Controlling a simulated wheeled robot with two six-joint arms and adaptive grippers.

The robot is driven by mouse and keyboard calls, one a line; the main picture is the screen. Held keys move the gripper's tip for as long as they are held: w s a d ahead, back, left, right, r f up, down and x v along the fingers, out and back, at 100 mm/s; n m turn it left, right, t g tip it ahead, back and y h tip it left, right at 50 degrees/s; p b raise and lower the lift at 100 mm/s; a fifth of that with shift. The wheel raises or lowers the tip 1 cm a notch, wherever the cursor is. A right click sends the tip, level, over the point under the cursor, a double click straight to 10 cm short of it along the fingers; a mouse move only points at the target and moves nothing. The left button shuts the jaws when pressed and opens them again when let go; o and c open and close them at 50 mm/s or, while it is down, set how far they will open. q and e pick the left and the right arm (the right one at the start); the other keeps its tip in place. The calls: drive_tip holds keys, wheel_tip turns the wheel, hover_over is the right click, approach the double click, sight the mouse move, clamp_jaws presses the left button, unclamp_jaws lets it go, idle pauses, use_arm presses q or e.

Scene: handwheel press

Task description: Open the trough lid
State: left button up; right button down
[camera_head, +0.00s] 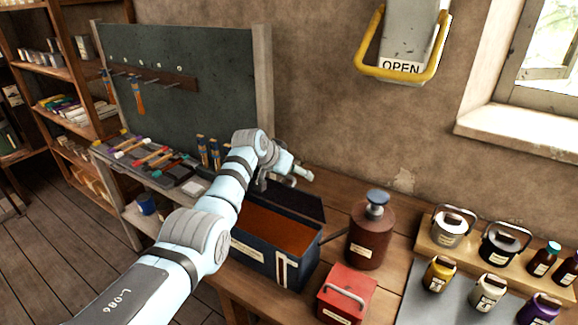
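The trough (255,258) is a dark blue box with a pale label and a white-framed end, on the wooden bench. Its top is uncovered and shows a reddish-brown inside. A dark panel that looks like its lid (308,205) stands raised and tilted along the back edge. My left arm crosses in front of the trough's left part. My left gripper (280,181) is above the back of the trough, close to the raised panel. Its fingers are small and partly hidden by the wrist, so contact and opening are unclear. My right gripper is out of view.
A brown bottle with a pump top (371,230) and a red box with a handle (346,296) stand right of the trough. Several jars and pots stand farther right. A yellow handle (402,74) marked OPEN hangs on the wall. A chalkboard (180,85) stands behind left.

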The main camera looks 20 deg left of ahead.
use_arm(q)
drive_tip(key=v, duration=1.2)
drive_tip(key=shift+a, duration=0.1)
drive_tip(key=shift+w, duration=0.1)
